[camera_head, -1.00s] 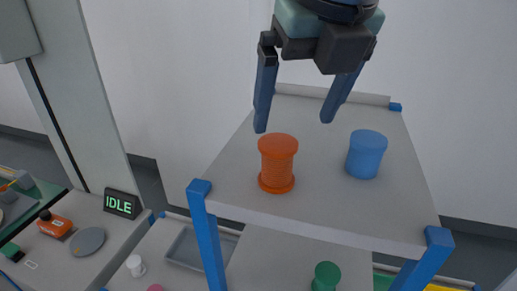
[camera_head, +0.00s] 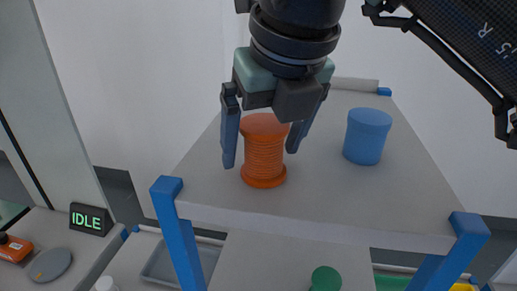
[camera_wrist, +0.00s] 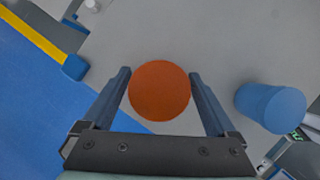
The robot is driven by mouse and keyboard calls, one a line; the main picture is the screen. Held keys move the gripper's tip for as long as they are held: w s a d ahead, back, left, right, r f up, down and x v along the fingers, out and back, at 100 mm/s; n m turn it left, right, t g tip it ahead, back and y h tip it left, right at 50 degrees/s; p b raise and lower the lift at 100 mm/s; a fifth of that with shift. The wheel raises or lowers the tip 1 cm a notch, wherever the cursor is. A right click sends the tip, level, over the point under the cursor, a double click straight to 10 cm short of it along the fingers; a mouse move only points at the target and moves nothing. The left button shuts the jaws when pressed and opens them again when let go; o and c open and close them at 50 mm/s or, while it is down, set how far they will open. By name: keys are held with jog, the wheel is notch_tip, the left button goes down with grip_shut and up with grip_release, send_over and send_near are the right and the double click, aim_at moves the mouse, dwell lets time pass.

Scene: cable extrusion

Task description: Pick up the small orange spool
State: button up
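The small orange spool (camera_head: 264,158) stands upright on the top shelf (camera_head: 330,205), near its front left. My gripper (camera_head: 260,158) points down over it, with one finger on each side of the spool in the head view. In the wrist view the spool's round top (camera_wrist: 159,90) lies between the two open fingers (camera_wrist: 160,92). Gaps show between the fingers and the spool's top, so my gripper is not closed on it. The far side of the spool is hidden.
A blue cylinder (camera_head: 367,136) stands on the same shelf, right of the spool. Blue posts (camera_head: 179,235) hold the shelf's front corners. A green spool (camera_head: 325,279) is on a lower level. An IDLE sign (camera_head: 90,218) is at the left.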

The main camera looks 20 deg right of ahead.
jog(key=shift+s+a+r, duration=0.1)
jog(key=shift+s+r, duration=0.1)
jog(key=shift+s, duration=0.25)
jog(key=c, duration=0.5)
jog(key=shift+w+f, duration=0.1)
jog(key=shift+w, duration=0.1)
jog(key=c, duration=0.8)
